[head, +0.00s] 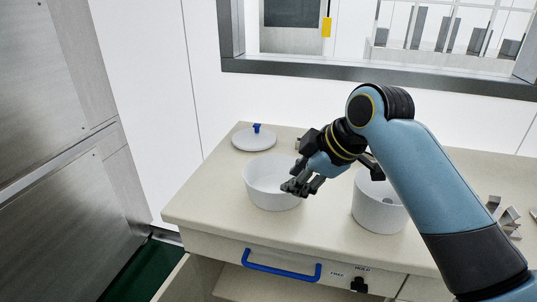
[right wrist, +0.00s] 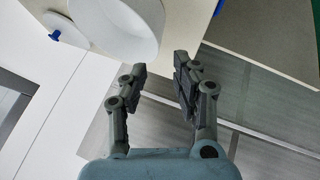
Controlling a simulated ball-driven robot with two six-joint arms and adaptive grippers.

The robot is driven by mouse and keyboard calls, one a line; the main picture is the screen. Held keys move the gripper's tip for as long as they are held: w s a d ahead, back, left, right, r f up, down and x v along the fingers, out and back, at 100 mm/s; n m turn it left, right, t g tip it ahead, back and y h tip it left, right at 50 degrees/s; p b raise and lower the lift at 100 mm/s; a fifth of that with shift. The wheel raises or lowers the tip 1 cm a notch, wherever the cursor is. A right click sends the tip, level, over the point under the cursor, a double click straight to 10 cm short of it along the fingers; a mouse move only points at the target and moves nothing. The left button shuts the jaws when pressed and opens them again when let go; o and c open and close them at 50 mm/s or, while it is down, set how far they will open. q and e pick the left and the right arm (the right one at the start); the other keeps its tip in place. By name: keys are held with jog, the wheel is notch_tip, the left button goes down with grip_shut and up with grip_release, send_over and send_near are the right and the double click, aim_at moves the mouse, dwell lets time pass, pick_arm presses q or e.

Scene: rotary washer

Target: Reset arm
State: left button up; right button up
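My right arm reaches in from the right in the head view, over the counter. My right gripper (head: 302,187) is at the right rim of a white round bowl (head: 262,190), and its fingers cover part of that rim. In the right wrist view the two fingers of the right gripper (right wrist: 160,78) stand well apart with nothing between them. The bowl (right wrist: 125,25) lies beyond the fingertips there, and I cannot tell whether they touch it. My left gripper is in neither view.
A white lid with a blue knob (head: 254,139) lies behind the bowl. A white pot (head: 378,205) stands right of it, partly behind my arm. Small metal pieces (head: 508,217) lie at the far right. Below the counter (head: 215,205) a blue-handled drawer (head: 282,268) appears pulled out.

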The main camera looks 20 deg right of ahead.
jog(key=s+d+f+m+g+h, duration=0.1)
jog(key=s+d+f+m+h, duration=0.15)
jog(key=s+m, duration=0.7)
jog(key=s+d+f+m+g+h, duration=0.15)
jog(key=s+d, duration=0.25)
jog(key=s, duration=1.3)
notch_tip(320, 180, down, 33)
jog(key=s+d+m+g+b, duration=0.1)
jog(key=s+d+g+b, duration=0.1)
jog(key=b, duration=0.7)
jog(key=s+f+b, duration=0.4)
jog(key=s+f, duration=0.5)
jog(key=f, duration=0.4)
jog(key=s+d+f+g+b, duration=0.1)
jog(key=s+f+b, duration=0.3)
jog(key=s+f, duration=0.6)
notch_tip(320, 180, down, 3)
jog(key=shift+f, duration=0.1)
jog(key=shift+s, duration=0.15)
